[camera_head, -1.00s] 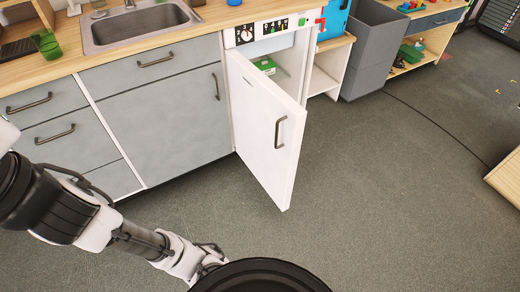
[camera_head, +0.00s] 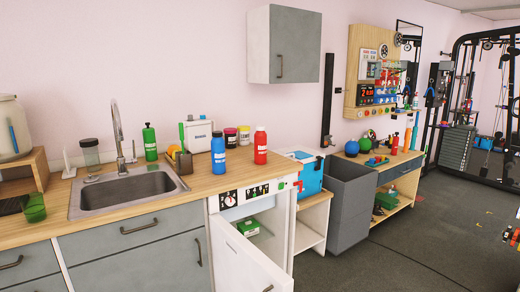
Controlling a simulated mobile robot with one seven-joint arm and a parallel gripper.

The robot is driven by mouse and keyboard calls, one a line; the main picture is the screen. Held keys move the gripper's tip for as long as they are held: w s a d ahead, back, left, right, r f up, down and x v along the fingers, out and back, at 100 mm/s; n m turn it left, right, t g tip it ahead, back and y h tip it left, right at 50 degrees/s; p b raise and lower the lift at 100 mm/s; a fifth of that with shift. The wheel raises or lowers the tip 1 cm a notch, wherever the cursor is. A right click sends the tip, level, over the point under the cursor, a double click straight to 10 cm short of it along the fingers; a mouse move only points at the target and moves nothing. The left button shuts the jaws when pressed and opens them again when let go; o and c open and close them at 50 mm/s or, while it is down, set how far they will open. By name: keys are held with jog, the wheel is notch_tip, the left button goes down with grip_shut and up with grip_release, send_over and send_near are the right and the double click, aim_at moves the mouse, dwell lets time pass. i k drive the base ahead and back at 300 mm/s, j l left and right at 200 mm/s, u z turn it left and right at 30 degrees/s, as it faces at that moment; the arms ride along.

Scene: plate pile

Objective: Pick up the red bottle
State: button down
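Farther right, a smaller red bottle (camera_head: 395,144) stands on a wooden workbench. My gripper is not in view now, so its state does not show.
A sink (camera_head: 125,193) with a tall faucet is set in the counter. The white appliance door (camera_head: 245,262) hangs open over the floor. A blue cooler (camera_head: 308,175) and grey bin (camera_head: 350,205) stand right of the counter.

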aim_at(260, 138)
jog(key=i+j+z, duration=0.1)
jog(key=i+j, duration=0.15)
jog(key=i+j+z, duration=0.1)
jog(key=j, duration=0.35)
jog(key=i+j, duration=0.35)
jog(key=i+j+z, duration=0.15)
jog(key=j, duration=0.25)
jog(key=i+j, duration=0.3)
jog(key=i, duration=0.15)
jog(key=i+j+z, duration=0.15)
jog(key=i+j, duration=0.15)
jog(key=i, duration=0.65)
